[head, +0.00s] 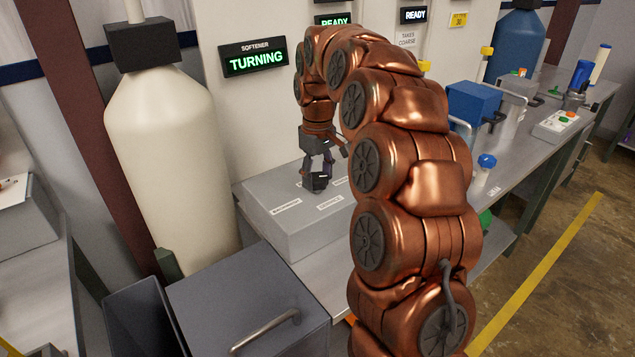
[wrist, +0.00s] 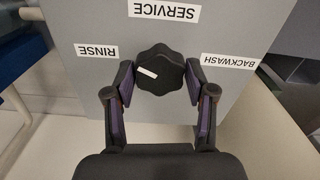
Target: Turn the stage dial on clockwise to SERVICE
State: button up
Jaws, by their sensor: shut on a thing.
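The stage dial is a black lobed knob (wrist: 160,70) on top of a grey box (head: 285,222). In the wrist view, my gripper (wrist: 160,82) is shut on the dial, one finger on each side. The dial's white mark (wrist: 147,72) lies left of its middle and points toward the RINSE label (wrist: 97,50). The SERVICE label (wrist: 164,11) is at the top and the BACKWASH label (wrist: 229,62) at the right, all upside down. In the head view, my gripper (head: 318,172) is over the dial (head: 315,183). The SOFTENER display (head: 255,58) reads TURNING.
A tall cream tank (head: 160,150) stands left of the box. A dark grey bin with a handle (head: 245,300) is in front. Two more displays on the wall read READY.

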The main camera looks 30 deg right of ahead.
jog(key=m+b, duration=0.3)
jog(key=m, duration=0.3)
jog(key=shift+f, duration=0.15)
jog(key=m+b, duration=0.2)
jog(key=m, duration=0.4)
jog(key=shift+m, duration=0.3)
jog(key=o, duration=1.2)
jog(key=shift+c, duration=0.2)
